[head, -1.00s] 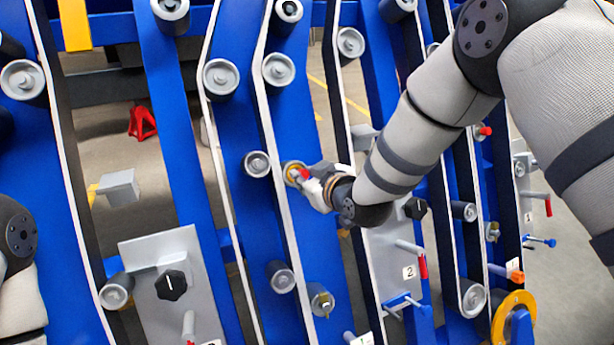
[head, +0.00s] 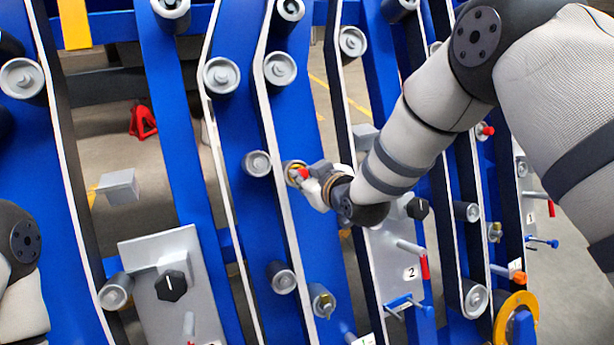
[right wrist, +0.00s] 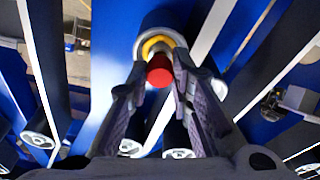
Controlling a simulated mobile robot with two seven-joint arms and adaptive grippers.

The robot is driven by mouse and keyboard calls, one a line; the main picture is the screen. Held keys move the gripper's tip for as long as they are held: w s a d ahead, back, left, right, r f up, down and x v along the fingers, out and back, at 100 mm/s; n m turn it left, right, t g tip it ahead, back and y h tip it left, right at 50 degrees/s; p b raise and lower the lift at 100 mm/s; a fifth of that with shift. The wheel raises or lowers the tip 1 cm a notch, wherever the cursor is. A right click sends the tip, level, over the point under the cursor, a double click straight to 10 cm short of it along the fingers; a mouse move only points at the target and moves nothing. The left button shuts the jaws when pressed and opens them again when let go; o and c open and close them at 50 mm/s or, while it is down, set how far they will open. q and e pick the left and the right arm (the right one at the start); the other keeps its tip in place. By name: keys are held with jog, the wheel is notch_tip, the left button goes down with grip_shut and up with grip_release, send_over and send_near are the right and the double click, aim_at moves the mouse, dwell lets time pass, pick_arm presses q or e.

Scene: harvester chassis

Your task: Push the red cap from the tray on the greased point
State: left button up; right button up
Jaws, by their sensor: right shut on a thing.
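The red cap (right wrist: 160,70) is between the fingertips of my right gripper (right wrist: 158,82) in the right wrist view. It also shows as a small red spot in the head view (head: 303,173). My right gripper (head: 312,182) is shut on the cap. Directly behind the cap is a roller-like fitting with a yellow ring (right wrist: 158,45), which shows in the head view too (head: 290,168). The cap overlaps the ring, and I cannot tell how far it is seated on it. The tray is not identifiable. Only part of my left arm shows at the left edge, without its gripper.
Blue beams with pale-edged belts and several grey rollers (head: 280,68) surround the right gripper. A grey plate with a black knob (head: 171,285) is at lower left. Red-handled levers (head: 424,267) and a yellow ring wheel (head: 515,318) are at lower right.

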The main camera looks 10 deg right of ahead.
jog(key=shift+w+a+f, duration=0.1)
jog(key=shift+w+f, duration=0.2)
jog(key=shift+w, duration=0.1)
jog(key=o, duration=0.8)
jog(key=shift+r, duration=0.1)
jog(key=shift+o, duration=0.2)
jog(key=v, duration=1.2)
